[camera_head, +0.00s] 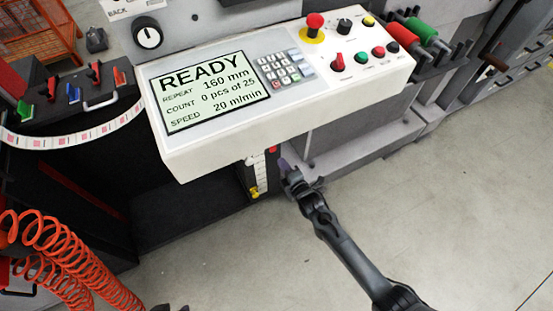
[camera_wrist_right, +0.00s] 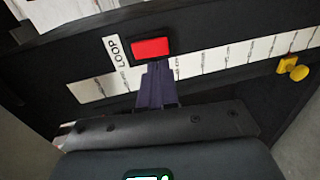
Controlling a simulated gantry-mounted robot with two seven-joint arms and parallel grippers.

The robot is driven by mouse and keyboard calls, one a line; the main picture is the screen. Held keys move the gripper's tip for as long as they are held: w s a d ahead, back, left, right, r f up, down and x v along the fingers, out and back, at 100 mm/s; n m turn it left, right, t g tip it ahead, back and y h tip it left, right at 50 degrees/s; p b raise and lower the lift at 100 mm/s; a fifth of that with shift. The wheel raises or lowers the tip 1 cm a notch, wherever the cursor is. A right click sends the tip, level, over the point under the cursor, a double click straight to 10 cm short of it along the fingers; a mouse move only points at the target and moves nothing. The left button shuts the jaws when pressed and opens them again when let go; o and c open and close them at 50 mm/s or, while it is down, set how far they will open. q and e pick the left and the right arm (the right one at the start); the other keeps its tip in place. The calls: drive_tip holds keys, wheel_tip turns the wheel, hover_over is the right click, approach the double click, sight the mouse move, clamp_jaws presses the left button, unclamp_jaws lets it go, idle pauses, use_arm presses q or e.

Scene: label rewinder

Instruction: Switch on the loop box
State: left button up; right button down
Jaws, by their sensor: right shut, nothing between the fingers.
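The loop box is the dark recess (camera_head: 190,205) below the control panel, with a white scale strip (camera_head: 262,176) on its right side. In the right wrist view, a red rocker switch (camera_wrist_right: 152,47) sits beside a white label reading LOOP (camera_wrist_right: 116,50); it also shows as a small red spot (camera_head: 273,149) in the head view. My right gripper (camera_head: 286,165) is shut and empty, its fingertips (camera_wrist_right: 157,68) just below the switch. I cannot tell whether they touch it. A dark sliver at the head view's bottom edge may be my left gripper; its fingers cannot be made out.
The control panel (camera_head: 180,150) overhangs the box; its display (camera_head: 212,92) reads READY. A yellow pointer (camera_wrist_right: 291,68) sits on the scale strip's right end in the wrist view. Orange coiled hoses (camera_head: 60,255) hang at lower left. The floor (camera_head: 450,190) at right is open.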

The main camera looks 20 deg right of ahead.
sight(273, 150)
drive_tip(key=b+x, duration=0.2)
drive_tip(key=x, duration=0.2)
drive_tip(key=shift+f, duration=0.15)
drive_tip(key=shift+w+a+b, duration=0.1)
drive_tip(key=shift+w+b, duration=0.4)
drive_tip(key=shift+w, duration=0.25)
